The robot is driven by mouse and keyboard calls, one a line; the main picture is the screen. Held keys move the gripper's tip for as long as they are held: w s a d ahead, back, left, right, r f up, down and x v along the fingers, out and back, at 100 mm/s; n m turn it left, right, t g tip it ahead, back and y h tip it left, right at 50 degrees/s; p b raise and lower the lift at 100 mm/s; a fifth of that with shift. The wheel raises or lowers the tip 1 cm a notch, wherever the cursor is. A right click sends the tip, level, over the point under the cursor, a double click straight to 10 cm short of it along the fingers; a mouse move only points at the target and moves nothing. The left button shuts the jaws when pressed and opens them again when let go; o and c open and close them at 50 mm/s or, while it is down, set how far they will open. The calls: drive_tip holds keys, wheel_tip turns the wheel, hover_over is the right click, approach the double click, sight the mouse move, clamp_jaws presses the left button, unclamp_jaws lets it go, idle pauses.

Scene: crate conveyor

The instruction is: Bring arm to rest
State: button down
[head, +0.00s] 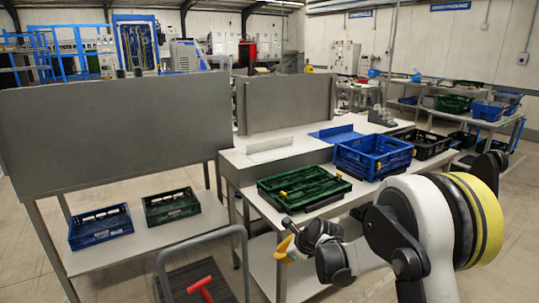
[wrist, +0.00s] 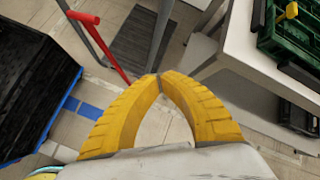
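My gripper (head: 286,248) hangs in front of the white table, near the grey trolley handle, in the head view. In the wrist view its two yellow ribbed fingers (wrist: 158,76) curve together and their tips meet, with nothing between them. My arm is bent and fills the lower right of the head view. The floor and the table's edge lie beyond the fingers in the wrist view.
A green crate (head: 265,184) and a blue crate (head: 370,141) stand on the white table (head: 262,212). A trolley (head: 243,234) with a red handle (head: 203,284) stands close by on the left. Two crates sit on a lower shelf (head: 135,244) at left.

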drive_tip(key=s+d+r+n+h, duration=0.1)
drive_tip(key=s+d+r+n, duration=0.35)
drive_tip(key=s+r, duration=0.3)
drive_tip(key=s+d+r+n+h, duration=0.1)
drive_tip(key=s+d+r+n, duration=0.2)
drive_tip(key=s+r+n, duration=0.35)
drive_tip(key=s+d+r+n+h, duration=0.1)
drive_tip(key=s+d+n, duration=0.3)
drive_tip(key=s, duration=0.7)
drive_tip(key=s+d+r+n+h, duration=0.1)
drive_tip(key=s+d+n+h, duration=0.1)
drive_tip(key=s+d+n, duration=0.2)
drive_tip(key=s+n, duration=0.3)
drive_tip(key=s, duration=0.4)
drive_tip(key=shift+r+t, duration=0.25)
drive_tip(key=shift+t, duration=0.15)
